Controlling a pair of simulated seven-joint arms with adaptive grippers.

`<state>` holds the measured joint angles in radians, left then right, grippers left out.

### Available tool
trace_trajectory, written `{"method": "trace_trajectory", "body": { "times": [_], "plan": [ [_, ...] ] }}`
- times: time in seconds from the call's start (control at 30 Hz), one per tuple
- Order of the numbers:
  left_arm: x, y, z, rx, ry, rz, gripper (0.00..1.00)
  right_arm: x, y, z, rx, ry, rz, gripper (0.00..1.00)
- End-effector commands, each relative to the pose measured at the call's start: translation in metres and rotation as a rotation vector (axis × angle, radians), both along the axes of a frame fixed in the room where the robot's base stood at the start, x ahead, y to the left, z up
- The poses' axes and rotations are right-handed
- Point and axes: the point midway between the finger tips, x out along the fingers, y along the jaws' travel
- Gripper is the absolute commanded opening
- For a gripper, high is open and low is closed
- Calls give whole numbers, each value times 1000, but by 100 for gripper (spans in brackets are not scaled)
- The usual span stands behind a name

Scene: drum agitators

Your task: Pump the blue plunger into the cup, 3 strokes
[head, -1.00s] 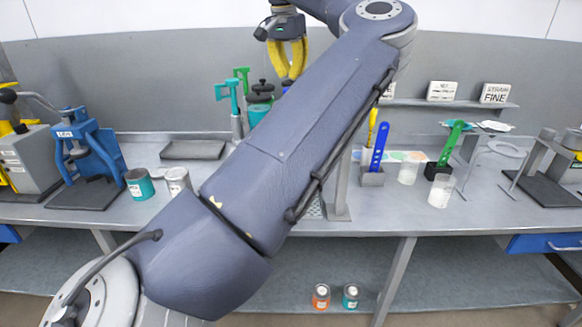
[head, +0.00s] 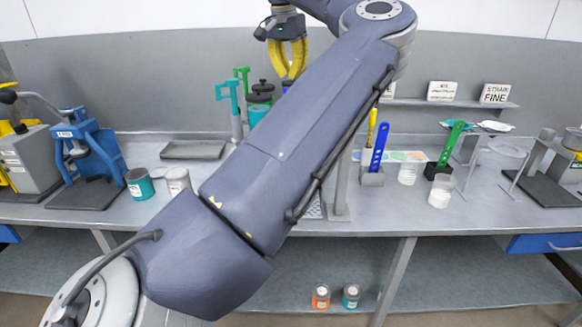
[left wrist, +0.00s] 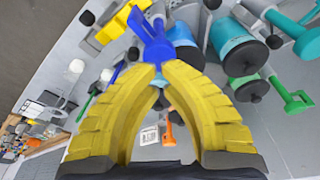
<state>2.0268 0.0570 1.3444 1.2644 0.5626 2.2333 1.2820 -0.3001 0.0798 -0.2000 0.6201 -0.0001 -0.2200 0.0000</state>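My left gripper (head: 290,76) is above the back of the bench in the head view, with its yellow fingers pointing down. In the left wrist view, its fingertips (left wrist: 163,68) come together right at the blue plunger (left wrist: 150,42). The fingers look shut, with nothing clearly clamped between them. The plunger's blue head and spout lie just beyond the tips; I cannot tell whether they touch. In the head view my arm hides most of the blue pump and the spot under its spout. I cannot make out the cup there. My right gripper is not in view.
A teal pump (head: 230,95) and a green pump (head: 242,74) stand close by the left gripper. A blue press (head: 88,145) and a teal can (head: 139,184) are at the left.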

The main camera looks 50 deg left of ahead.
Motion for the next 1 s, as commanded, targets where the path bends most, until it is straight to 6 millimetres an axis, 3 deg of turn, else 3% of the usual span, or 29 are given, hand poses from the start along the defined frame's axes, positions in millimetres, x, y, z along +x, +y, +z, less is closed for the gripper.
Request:
{"method": "trace_trajectory", "body": {
  "times": [1.0],
  "plan": [
    [0, 0, -30, 0, 1, 0, 0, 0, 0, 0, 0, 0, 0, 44]
  ]
}}
